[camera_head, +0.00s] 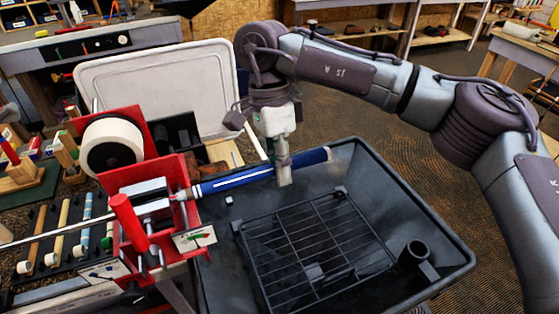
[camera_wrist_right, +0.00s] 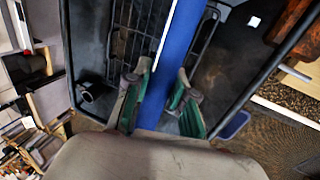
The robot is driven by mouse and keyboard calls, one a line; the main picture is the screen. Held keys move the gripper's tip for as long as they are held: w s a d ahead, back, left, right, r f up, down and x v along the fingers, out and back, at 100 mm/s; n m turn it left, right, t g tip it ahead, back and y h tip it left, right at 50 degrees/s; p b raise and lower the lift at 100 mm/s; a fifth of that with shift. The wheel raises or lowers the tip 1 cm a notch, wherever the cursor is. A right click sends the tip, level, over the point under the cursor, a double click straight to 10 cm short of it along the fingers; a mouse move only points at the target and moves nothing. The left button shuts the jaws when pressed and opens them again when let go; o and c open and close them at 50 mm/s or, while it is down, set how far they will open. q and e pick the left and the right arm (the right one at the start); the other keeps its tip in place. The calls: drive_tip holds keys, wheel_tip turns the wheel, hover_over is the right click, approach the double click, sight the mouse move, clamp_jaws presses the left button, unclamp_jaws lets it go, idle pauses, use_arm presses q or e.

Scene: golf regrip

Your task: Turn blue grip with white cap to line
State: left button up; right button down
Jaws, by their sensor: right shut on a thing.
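The blue grip (camera_head: 235,181) lies on the end of the golf club shaft and slopes slightly up to the right over the black tray. White bands show near its left end, and a small white piece, likely the cap, shows at its right end (camera_head: 330,154). The shaft (camera_head: 50,230) runs left through the red clamp stand (camera_head: 130,179). My right gripper (camera_head: 284,168) is shut around the grip near its right end. In the right wrist view, the green-padded fingers (camera_wrist_right: 160,97) are on both sides of the grip (camera_wrist_right: 178,45). My left gripper is out of view.
The black tray (camera_head: 435,225) with a wire rack (camera_head: 310,250) lies below the grip. A white tape roll (camera_head: 112,147) is mounted on the red stand. A card with red and green marks (camera_head: 195,238) is at the stand's front. Several grips lie in a black holder (camera_head: 35,210).

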drive_tip(key=shift+g+h+p, duration=0.5)
drive_tip(key=shift+g+p, duration=0.7)
drive_tip(key=shift+p, duration=0.8)
drive_tip(key=c, duration=0.9)
unclamp_jaws()
drive_tip(key=shift+w+r, duration=0.15)
drive_tip(key=shift+r, duration=0.1)
drive_tip(key=v, duration=0.7)
